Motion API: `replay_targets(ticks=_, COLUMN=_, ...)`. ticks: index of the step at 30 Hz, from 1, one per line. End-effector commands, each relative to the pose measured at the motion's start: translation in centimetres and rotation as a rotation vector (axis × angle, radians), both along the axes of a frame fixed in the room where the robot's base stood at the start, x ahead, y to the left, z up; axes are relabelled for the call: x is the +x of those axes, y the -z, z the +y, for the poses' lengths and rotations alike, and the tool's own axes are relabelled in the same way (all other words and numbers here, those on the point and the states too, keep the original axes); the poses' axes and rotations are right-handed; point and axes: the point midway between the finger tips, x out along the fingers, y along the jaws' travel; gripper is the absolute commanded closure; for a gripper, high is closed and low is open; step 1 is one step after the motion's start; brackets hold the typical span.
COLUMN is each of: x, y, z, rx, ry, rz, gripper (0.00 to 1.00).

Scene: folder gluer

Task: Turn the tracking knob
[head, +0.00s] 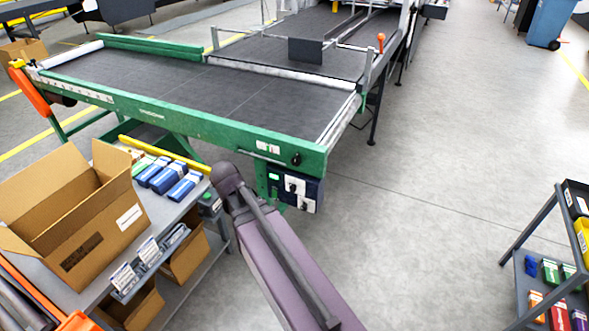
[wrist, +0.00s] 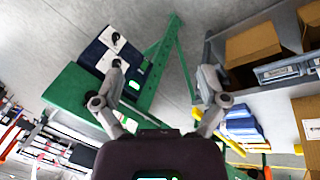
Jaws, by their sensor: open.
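A black round knob (head: 296,159) sits on the green side frame of the conveyor (head: 200,118), near its right front corner in the head view. Below it hangs a dark blue control box (head: 273,178) with white panels and small black knobs. I cannot tell which knob is the tracking knob. The wrist view shows the box (wrist: 127,55) upside down, with a black knob (wrist: 116,36) on a white panel. My gripper (wrist: 163,72) is open and empty, its fingers wide apart. The left finger overlaps the box in the picture; contact cannot be judged. My arm hides part of the area in the head view.
A grey shelf cart (head: 180,212) with an open cardboard box (head: 75,210) and blue packs (head: 166,179) stands left of my arm. A shelf rack (head: 535,225) with small boxes is at the right. The floor (head: 430,170) between is clear.

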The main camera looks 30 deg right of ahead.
Motion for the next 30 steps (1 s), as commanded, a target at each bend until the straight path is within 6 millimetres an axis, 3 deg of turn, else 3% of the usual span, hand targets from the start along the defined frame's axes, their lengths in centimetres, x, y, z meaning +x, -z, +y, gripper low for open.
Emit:
replay_targets(ticks=1, x=1.4, y=1.7, z=-1.2, rx=-0.052, ry=0.025, rz=-0.021, gripper=0.07)
replay_targets(ticks=6, x=4.5, y=3.2, z=-5.0, rx=-0.230, ry=0.100, rz=-0.102, gripper=0.07)
replay_targets(ticks=18, x=11.5, y=4.6, z=-12.4, rx=-0.626, ry=0.207, rz=-0.327, gripper=0.07)
replay_targets(ticks=24, x=14.3, y=4.3, z=-14.7, rx=-0.784, ry=0.222, rz=-0.433, gripper=0.07)
replay_targets(ticks=30, x=15.6, y=3.8, z=-15.6, rx=-0.862, ry=0.221, rz=-0.490, gripper=0.07)
